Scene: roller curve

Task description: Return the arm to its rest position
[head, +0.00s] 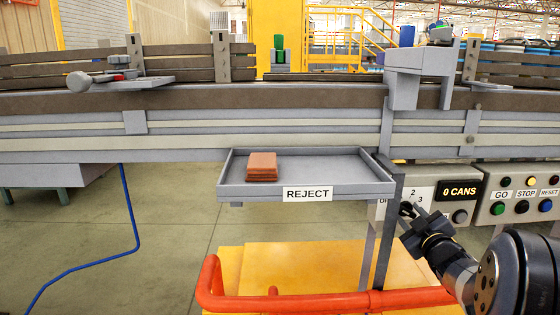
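My arm (460,270) comes in from the lower right corner and reaches up and left. My gripper (406,212) is at its end, in front of the left part of a control panel with a selector dial marked 2 and 3. The gripper covers part of that dial (422,193), and I cannot tell whether it touches it. The fingers are small and dark, so I cannot tell whether they are open or shut.
A grey REJECT tray (337,189) holding brown-red pieces (262,166) is left of the gripper. An orange rail (320,302) runs below. GO, STOP and RESET buttons (522,206) are at right; the display (460,191) reads 0 CANS. The conveyor (250,98) spans behind.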

